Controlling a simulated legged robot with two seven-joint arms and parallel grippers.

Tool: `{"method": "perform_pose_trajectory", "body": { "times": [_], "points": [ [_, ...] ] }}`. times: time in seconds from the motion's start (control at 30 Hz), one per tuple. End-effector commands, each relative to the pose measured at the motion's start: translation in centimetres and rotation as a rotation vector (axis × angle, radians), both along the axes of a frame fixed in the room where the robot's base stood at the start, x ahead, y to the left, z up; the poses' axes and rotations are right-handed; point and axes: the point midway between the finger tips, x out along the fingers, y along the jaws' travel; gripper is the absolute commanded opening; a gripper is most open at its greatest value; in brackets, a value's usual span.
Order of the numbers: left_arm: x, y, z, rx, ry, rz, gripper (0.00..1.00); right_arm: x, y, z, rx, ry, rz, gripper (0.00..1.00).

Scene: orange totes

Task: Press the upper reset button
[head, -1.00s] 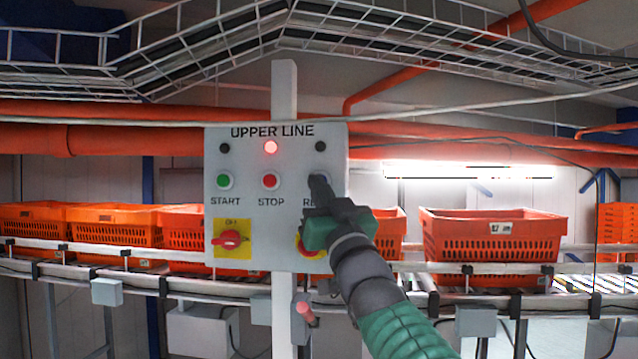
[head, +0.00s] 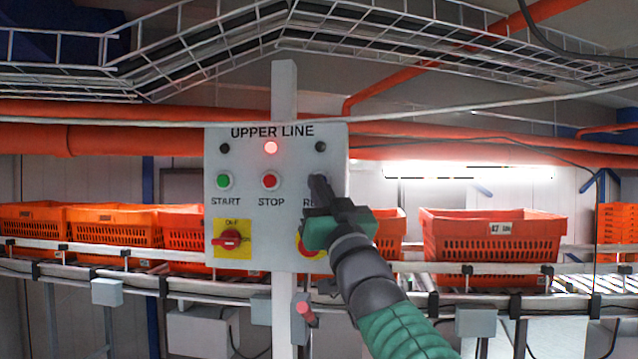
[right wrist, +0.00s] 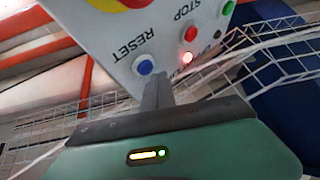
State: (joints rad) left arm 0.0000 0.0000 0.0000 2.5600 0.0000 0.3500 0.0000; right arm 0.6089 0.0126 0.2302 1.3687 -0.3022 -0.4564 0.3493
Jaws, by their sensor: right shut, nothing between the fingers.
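The white UPPER LINE control panel (head: 262,200) faces me on a post. The blue reset button (right wrist: 145,67), beside its RESET label, shows in the right wrist view. In the head view my right gripper (head: 318,183) covers it. The right gripper's fingers (right wrist: 158,90) are shut and empty, with their tips close to the button; I cannot tell whether they touch it. A green START button (head: 223,181) and a red STOP button (head: 270,181) sit to the left. The red lamp (head: 270,147) above STOP is lit. My left gripper is not in view.
A red switch on a yellow plate (head: 232,239) is at the panel's lower left. Another yellow-backed red control (head: 309,247) is partly hidden by my right gripper. Orange totes (head: 492,236) stand on the conveyor behind. A wire cable tray (head: 400,45) runs overhead.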

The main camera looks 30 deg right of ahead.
Motion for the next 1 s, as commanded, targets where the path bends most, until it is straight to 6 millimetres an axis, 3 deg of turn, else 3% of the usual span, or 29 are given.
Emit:
{"method": "perform_pose_trajectory", "body": {
  "times": [1.0],
  "points": [
    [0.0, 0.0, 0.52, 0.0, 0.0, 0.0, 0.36, 0.79, -0.84, 0.19, 0.0, 0.0, 0.0, 0.0]
  ]
}}
